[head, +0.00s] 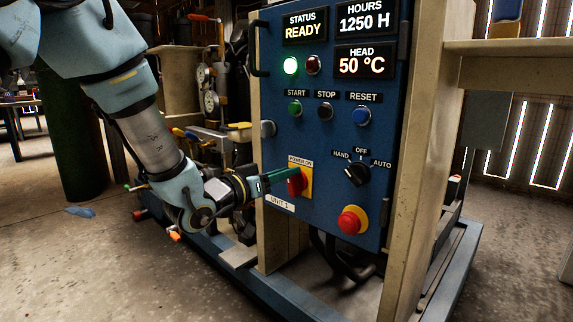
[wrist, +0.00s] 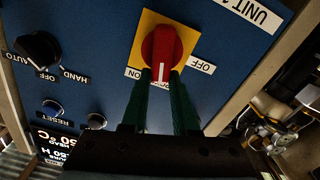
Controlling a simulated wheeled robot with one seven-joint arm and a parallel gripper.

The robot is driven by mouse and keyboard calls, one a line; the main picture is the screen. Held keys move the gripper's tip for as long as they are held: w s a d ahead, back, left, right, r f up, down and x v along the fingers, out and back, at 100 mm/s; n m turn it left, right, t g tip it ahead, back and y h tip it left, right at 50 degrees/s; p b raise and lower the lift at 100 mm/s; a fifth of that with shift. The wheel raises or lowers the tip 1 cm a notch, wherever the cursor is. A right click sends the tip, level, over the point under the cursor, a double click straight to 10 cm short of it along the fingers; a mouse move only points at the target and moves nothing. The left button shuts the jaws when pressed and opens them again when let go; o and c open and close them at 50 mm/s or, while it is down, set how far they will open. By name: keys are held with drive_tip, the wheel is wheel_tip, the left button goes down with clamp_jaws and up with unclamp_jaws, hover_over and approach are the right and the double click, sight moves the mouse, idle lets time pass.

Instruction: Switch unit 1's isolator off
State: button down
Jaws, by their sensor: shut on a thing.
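Unit 1's isolator is a red rotary handle (head: 296,182) on a yellow plate (head: 307,180), low on the blue panel. It also shows in the wrist view (wrist: 163,46), with the picture turned over. Its white line points towards the POWER ON label (head: 300,162); an OFF label (wrist: 202,68) is to one side of the plate. My gripper (head: 287,178) reaches in from the left with its green fingers shut on the handle. In the wrist view my fingertips (wrist: 162,72) flank the handle's marked end. The fingers partly cover the POWER ON label there.
The UNIT 1 label (head: 281,203) is just below the isolator. A red emergency stop (head: 352,221) and a black HAND/OFF/AUTO selector (head: 358,173) are to the right. START (head: 295,109), STOP (head: 325,112) and RESET (head: 361,116) buttons are above. The green lamp (head: 291,66) is lit; the display reads READY.

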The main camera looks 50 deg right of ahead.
drive_tip(key=shift+w+f+n+p, duration=0.35)
drive_tip(key=shift+f+n+p, duration=0.1)
drive_tip(key=shift+n+p, duration=1.9)
drive_tip(key=shift+w+f+n+p, duration=0.4)
drive_tip(key=shift+n+p, duration=1.75)
drive_tip(key=shift+n, duration=0.45)
drive_tip(key=shift+w+f+n+p, duration=0.3)
drive_tip(key=shift+f+n+p, duration=0.15)
drive_tip(key=shift+n+p, duration=1.9)
drive_tip(key=c, duration=0.7)
unclamp_jaws()
